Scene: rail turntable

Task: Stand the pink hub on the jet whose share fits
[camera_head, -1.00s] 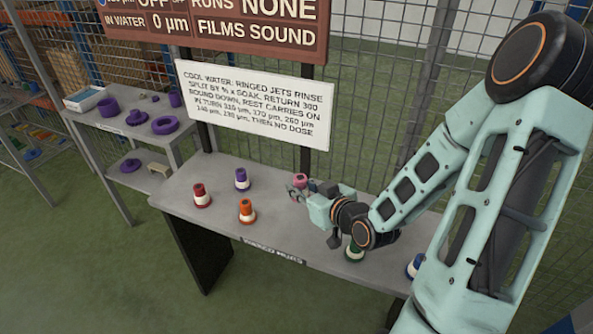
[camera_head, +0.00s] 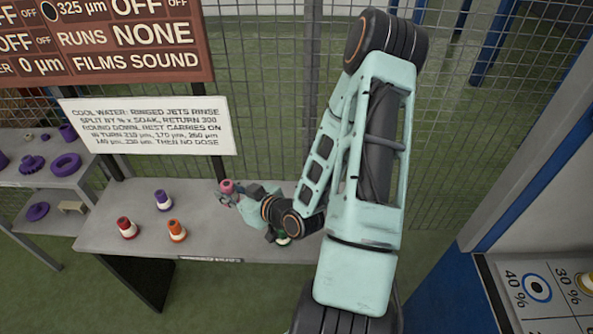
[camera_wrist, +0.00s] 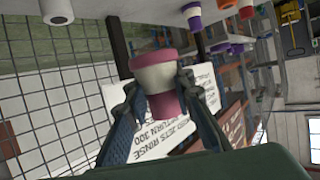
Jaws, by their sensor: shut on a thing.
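The pink hub (camera_head: 227,186) is in my gripper (camera_head: 224,195), above the far edge of the grey table. In the wrist view the hub (camera_wrist: 158,82) has a cream band between pink ends, and the two fingers (camera_wrist: 158,98) press on its sides. Any further marks are out of view.
Red (camera_head: 127,229), purple (camera_head: 163,201) and orange (camera_head: 176,231) hubs stand on the grey table (camera_head: 105,232). A white text sign (camera_head: 147,127) and mesh fence stand behind.

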